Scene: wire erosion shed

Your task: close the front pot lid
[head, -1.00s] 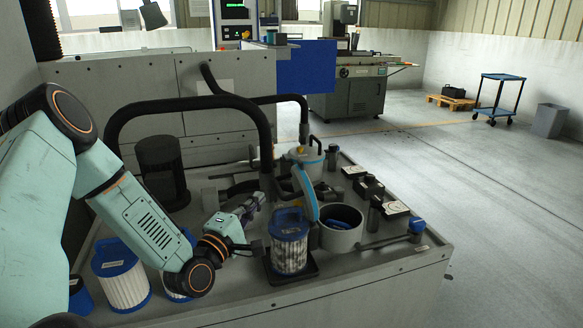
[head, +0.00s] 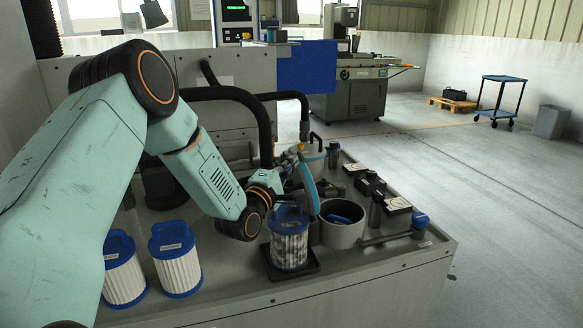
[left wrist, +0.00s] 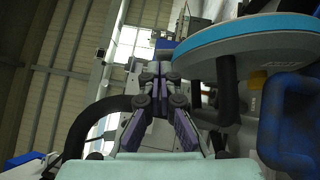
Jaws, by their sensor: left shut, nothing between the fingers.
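The front pot (head: 341,236) is a grey round pot near the front right of the bench, with a blue-handled thing inside it. Its lid (head: 308,187) stands open, steeply tilted, on the pot's left side, its light-blue edge towards me. In the left wrist view the lid's blue-rimmed disc (left wrist: 250,36) fills the upper right. My left gripper (head: 290,164) is just left of and behind the lid, partly hidden. In the left wrist view its fingers (left wrist: 160,72) are together and empty, left of the lid's rim. I cannot tell whether they touch it. My right gripper is out of view.
A used filter (head: 290,244) stands on a dark tray left of the pot. Two white filters (head: 176,268) stand further left. A second, lidded pot (head: 313,160) and black hoses (head: 268,125) are behind. Dark blocks and a blue-ended tool (head: 419,220) lie to the right.

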